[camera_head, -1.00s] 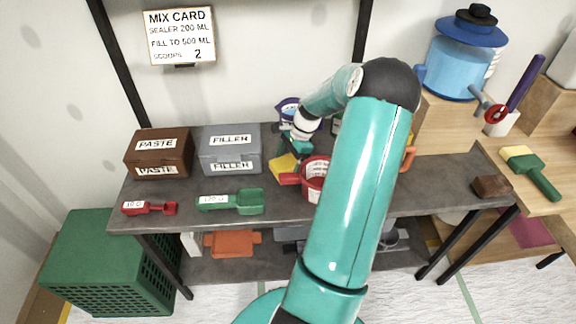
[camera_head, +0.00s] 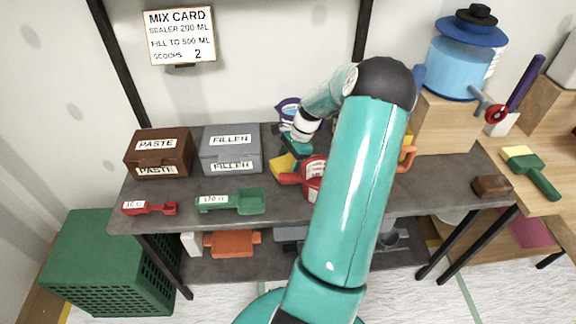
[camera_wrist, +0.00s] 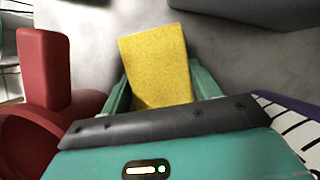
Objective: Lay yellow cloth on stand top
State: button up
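The yellow cloth (camera_head: 282,166) is a thick, pad-like piece on the grey workbench, left of the red pot. In the wrist view the yellow cloth (camera_wrist: 157,65) lies between the two green fingers of my gripper (camera_wrist: 160,92), its far end reaching past the fingertips. The fingers look very close to its sides; I cannot tell whether they press on it. In the head view my gripper (camera_head: 290,154) is low over the cloth, partly hidden by my arm. Wooden blocks stand at the right, one (camera_head: 447,128) under a blue tank; which one is the stand is not clear.
The red pot (camera_head: 312,180) stands close beside my gripper. Paste (camera_head: 160,152) and filler (camera_head: 230,150) boxes, a red scoop (camera_head: 150,208) and a green scoop (camera_head: 232,202) lie left. A green brush (camera_head: 535,173) lies on the right wooden surface. The bench's front right is mostly clear.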

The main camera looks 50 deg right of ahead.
jog(key=c, duration=0.3)
jog(key=shift+r, duration=0.15)
jog(key=shift+c, duration=0.2)
